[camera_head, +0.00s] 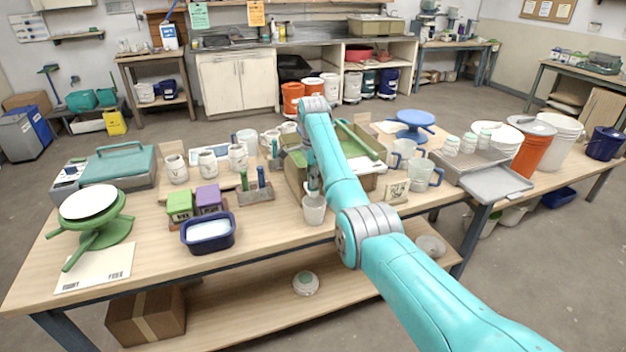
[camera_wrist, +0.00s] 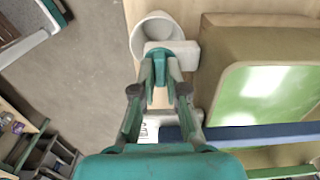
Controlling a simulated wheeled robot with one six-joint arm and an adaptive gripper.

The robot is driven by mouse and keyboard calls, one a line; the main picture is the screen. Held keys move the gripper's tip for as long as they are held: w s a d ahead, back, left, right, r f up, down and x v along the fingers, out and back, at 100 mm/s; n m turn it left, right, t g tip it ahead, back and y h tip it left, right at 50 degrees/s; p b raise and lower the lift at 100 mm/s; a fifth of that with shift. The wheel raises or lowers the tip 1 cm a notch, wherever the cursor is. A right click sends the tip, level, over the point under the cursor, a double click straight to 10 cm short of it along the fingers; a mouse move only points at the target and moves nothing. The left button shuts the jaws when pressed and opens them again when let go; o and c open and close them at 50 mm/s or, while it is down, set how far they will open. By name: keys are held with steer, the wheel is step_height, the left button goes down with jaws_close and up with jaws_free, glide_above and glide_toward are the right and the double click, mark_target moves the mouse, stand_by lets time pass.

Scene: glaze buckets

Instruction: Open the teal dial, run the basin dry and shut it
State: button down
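The olive basin (camera_head: 362,184) stands mid-table, partly behind my arm. The wrist view shows its wall (camera_wrist: 222,50) and pale green, shiny glaze inside. At its side is a pale tap body (camera_wrist: 188,52) with the teal dial (camera_wrist: 160,66). My gripper (camera_wrist: 160,72) is at the dial, its two fingers drawn in on either side of it with no clear gap. In the head view my gripper (camera_head: 313,182) points down at the basin's near left side. A white bucket (camera_head: 314,212) stands below it by the table's front edge; its open mouth (camera_wrist: 152,28) shows beside the tap.
A dark blue tub (camera_head: 208,236) and green and purple blocks stand to the left. Glass mugs (camera_head: 422,176) and a label card stand close on the right. A blue bar (camera_wrist: 262,131) lies across the basin.

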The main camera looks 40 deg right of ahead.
steer(key=shift+n, duration=0.3)
steer(key=n, duration=0.3)
steer(key=shift+n, duration=0.3)
steer(key=n, duration=0.3)
steer(key=shift+n, duration=0.3)
steer(key=n, duration=0.3)
steer(key=shift+n, duration=2.1)
steer(key=c, duration=1.2)
jaws_free()
